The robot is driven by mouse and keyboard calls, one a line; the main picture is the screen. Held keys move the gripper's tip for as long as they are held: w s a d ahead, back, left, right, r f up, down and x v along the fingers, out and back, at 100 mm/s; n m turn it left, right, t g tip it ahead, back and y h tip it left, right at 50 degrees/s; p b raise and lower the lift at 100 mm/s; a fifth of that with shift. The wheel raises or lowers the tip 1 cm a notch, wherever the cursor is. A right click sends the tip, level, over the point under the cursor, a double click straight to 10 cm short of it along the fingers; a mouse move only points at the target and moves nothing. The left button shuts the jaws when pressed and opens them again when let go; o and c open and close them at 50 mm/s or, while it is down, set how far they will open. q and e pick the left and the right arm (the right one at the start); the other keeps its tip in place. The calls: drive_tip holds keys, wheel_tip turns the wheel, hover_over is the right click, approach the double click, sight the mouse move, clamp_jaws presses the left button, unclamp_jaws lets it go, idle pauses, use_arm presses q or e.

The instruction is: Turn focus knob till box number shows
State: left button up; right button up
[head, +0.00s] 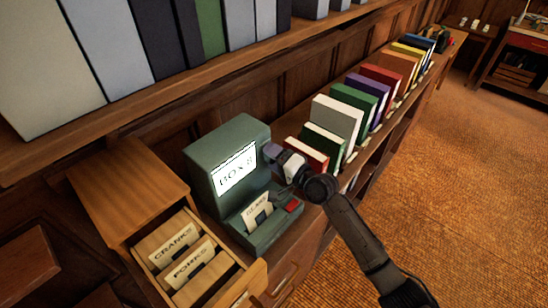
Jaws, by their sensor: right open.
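A green reader (230,134) stands on the wooden counter. Its lit screen (237,168) shows dark lettering that looks like "BOX 8", slightly soft. A card marked "GEARS" (257,212) stands in the reader's lower tray, beside a red button (292,205). My right gripper (275,157) is open at the reader's right side, by the upper edge of the screen housing. The focus knob cannot be told apart clearly from the fingers there, and I cannot tell whether they touch it. My left gripper is out of view.
An open wooden drawer (149,250) left of the reader holds cards marked "CRANKS" (174,245) and "FORKS" (188,267). A row of coloured books (338,118) runs behind my right gripper. Large binders (110,45) stand on the shelf above. Open floor lies at right.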

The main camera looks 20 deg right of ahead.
drive_tip(key=shift+s+d, duration=0.1)
drive_tip(key=p+v, duration=0.3)
drive_tip(key=v, duration=0.5)
drive_tip(key=shift+s+d, duration=0.2)
drive_tip(key=shift+s, duration=0.1)
idle(0.4)
